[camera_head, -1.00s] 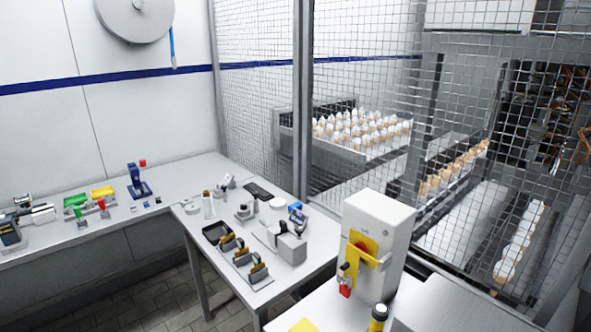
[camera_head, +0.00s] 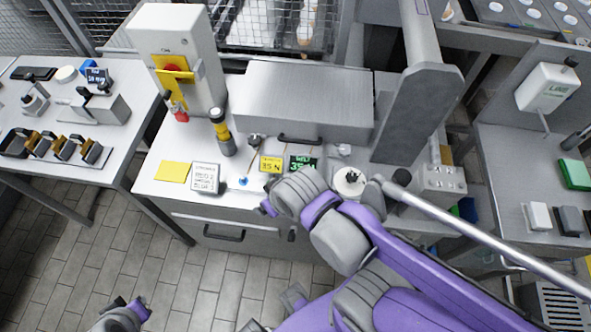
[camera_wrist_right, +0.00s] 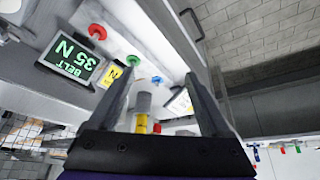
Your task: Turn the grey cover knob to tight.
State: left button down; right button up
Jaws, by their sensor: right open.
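A small dark grey knob (camera_head: 254,140) stands at the front left corner of the steel cover (camera_head: 305,100) in the head view; I take it for the cover knob. Its tight mark is too small to read. My right gripper (camera_wrist_right: 155,95) is open in the right wrist view, its two dark fingers spread. A grey cylinder (camera_wrist_right: 143,101) with yellow below shows between the fingers but beyond them; I cannot tell whether it is the knob. In the head view my right arm reaches over the bench front, with its fingers hidden. My left gripper's fingers are not seen.
A thick grey column (camera_head: 418,100) stands at right.

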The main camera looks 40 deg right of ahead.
aim_at(345, 150)
jog(key=z, duration=1.95)
jog(key=j+u, duration=0.25)
jog(key=j, duration=0.05)
